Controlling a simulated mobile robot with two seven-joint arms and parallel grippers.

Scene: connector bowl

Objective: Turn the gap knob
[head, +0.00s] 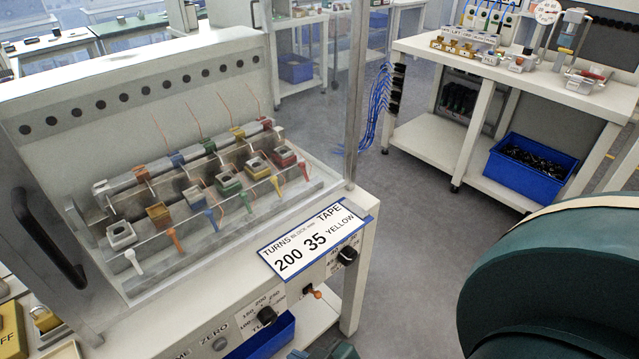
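The front panel of the white machine has two black knobs. The right one (347,255) sits beside a printed scale that includes 40. The other black knob (267,316) sits lower left, by a scale of 100 to 250. I cannot read a "gap" label on either. A small orange toggle (314,293) lies between them. A white card (318,240) above reads TURNS 200, BLOCK mm 35, TAPE YELLOW. Neither gripper's fingers show; a large dark green part of my arm fills the lower right, and a dark green piece shows at the bottom edge.
A clear-fronted cabinet (130,85) holds rows of coloured blocks and levers. A blue bin (262,340) sits under the panel. A white shelf bench (440,65) with a blue crate (528,167) stands at the right. Grey floor is open between them.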

